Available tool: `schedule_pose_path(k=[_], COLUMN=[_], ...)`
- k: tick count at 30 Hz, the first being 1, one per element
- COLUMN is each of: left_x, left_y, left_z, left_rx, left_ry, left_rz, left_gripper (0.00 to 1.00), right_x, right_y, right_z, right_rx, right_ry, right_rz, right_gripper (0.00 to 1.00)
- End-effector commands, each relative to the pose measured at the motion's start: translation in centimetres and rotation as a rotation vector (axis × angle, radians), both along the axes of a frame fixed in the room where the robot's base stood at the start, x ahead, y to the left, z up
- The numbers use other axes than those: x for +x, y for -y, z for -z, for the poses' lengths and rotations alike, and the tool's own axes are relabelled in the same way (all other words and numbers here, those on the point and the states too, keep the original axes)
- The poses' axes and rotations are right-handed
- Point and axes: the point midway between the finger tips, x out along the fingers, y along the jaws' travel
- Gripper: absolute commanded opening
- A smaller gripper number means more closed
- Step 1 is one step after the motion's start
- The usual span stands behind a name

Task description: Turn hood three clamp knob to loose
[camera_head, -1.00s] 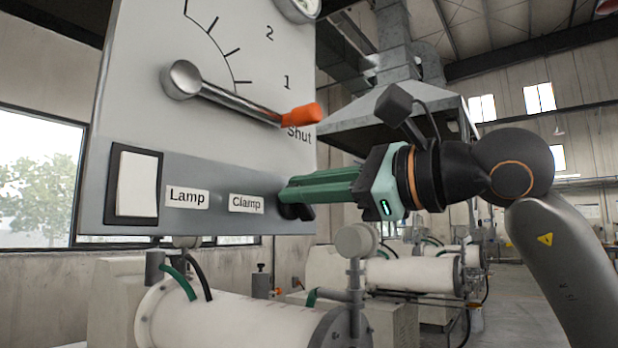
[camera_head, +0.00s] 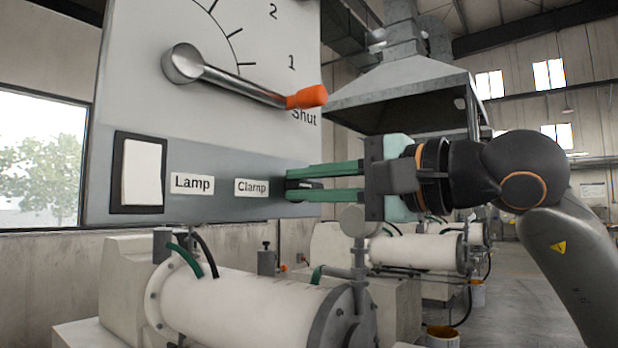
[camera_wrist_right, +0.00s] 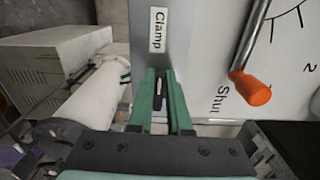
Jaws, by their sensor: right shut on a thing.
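The black clamp knob (camera_head: 304,184) is on the grey lower strip of the control panel (camera_head: 225,150), right of the "Clamp" label (camera_head: 252,187). My right gripper (camera_head: 300,184) reaches in from the right, its two green fingers one above the other, shut on the knob. In the right wrist view, the dark knob (camera_wrist_right: 159,92) with a pale mark sits between the fingertips (camera_wrist_right: 160,88), just below the "Clamp" label (camera_wrist_right: 158,30). The fingers partly hide it. My left gripper is not in view.
A metal lever (camera_head: 240,87) with an orange tip points to "Shut" just above my fingers. A white lamp switch (camera_head: 141,172) is at the panel's left. A white mill cylinder (camera_head: 240,305) lies below, and a metal extraction hood (camera_head: 395,88) hangs behind.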

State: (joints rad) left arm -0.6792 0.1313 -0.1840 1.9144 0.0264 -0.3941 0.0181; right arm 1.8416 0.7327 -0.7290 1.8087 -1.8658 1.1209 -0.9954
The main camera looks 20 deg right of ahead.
Motion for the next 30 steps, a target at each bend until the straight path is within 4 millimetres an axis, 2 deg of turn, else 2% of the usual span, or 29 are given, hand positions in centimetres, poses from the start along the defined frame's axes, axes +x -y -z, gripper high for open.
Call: schedule_pose_path(k=[18,19,21,27,30], left_x=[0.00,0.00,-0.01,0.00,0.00], left_y=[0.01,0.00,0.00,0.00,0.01], left_z=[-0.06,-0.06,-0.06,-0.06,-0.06], left_rx=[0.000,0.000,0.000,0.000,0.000], left_ry=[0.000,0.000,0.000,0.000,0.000], left_rz=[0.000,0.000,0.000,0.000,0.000], left_gripper=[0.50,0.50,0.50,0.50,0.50], right_x=[0.21,0.21,0.21,0.19,0.15], right_y=[0.09,0.09,0.09,0.06,0.05], right_z=[0.26,0.25,0.24,0.24,0.20], right_rx=[-0.036,-0.036,-0.036,-0.035,-0.034], right_ry=[0.023,0.023,0.023,0.022,0.023], right_rz=[0.005,0.005,0.005,0.004,0.003], right_gripper=[0.00,0.17,0.25,0.46,0.46])
